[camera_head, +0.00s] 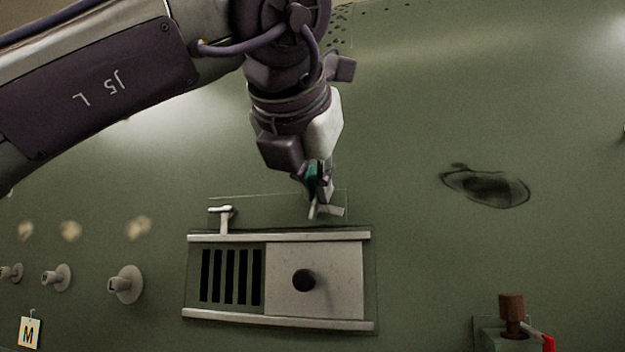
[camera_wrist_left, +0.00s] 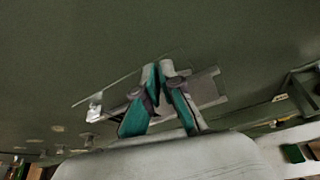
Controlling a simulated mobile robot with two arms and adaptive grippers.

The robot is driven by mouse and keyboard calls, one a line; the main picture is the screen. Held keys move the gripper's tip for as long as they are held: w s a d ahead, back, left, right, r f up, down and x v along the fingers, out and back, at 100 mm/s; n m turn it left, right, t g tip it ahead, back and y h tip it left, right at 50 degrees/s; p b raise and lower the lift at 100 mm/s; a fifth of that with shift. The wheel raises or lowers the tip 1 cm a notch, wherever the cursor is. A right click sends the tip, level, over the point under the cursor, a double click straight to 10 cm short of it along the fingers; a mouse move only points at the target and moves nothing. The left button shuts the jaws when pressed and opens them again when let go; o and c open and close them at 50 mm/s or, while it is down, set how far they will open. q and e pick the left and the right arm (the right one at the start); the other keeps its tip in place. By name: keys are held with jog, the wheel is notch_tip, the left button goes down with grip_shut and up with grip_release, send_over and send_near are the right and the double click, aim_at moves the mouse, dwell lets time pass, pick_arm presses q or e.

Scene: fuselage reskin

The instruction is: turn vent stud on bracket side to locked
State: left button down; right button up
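My left gripper (camera_head: 317,192) hangs in front of the green wall at the upper right of a vent panel (camera_head: 330,280). In the left wrist view its teal-backed fingers (camera_wrist_left: 160,72) converge with tips almost together; I see nothing held between them. A pale T-shaped stud (camera_head: 332,211) shows right at the fingertips, partly hidden, with its pale handle behind the right finger in the left wrist view (camera_wrist_left: 207,88). I cannot tell whether they touch. A second T-shaped stud (camera_head: 226,213) stands at the panel's upper left, its bar about level. My right gripper is not in view.
The vent has dark slots (camera_head: 230,277), a dark round knob (camera_head: 303,280) and rails above and below. Several grey wall knobs (camera_head: 125,285) and an M tag (camera_head: 29,332) are at left. A brown-handled fixture (camera_head: 512,315) is at lower right.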

aim_at(329, 206)
pick_arm(q)
jog(key=m+t+y, duration=0.1)
jog(key=m, duration=0.1)
jog(key=d+f+m+t+y+b, duration=0.1)
jog(key=m, duration=0.2)
jog(key=m+t+y+b, duration=0.1)
jog(key=m, duration=0.2)
jog(key=shift+s+d+f+y, duration=0.3)
jog(key=shift+d+f, duration=0.05)
jog(key=shift+f+m+t+b, duration=0.2)
jog(key=shift+m+t+b, duration=0.25)
jog(key=shift+m, duration=0.35)
jog(key=shift+f+m+t+b, duration=0.15)
jog(key=shift+m+t+b, duration=0.25)
jog(key=shift+m, duration=0.4)
jog(key=c, duration=1.3)
grip_release()
jog(key=shift+c, duration=0.2)
jog(key=shift+s, duration=0.15)
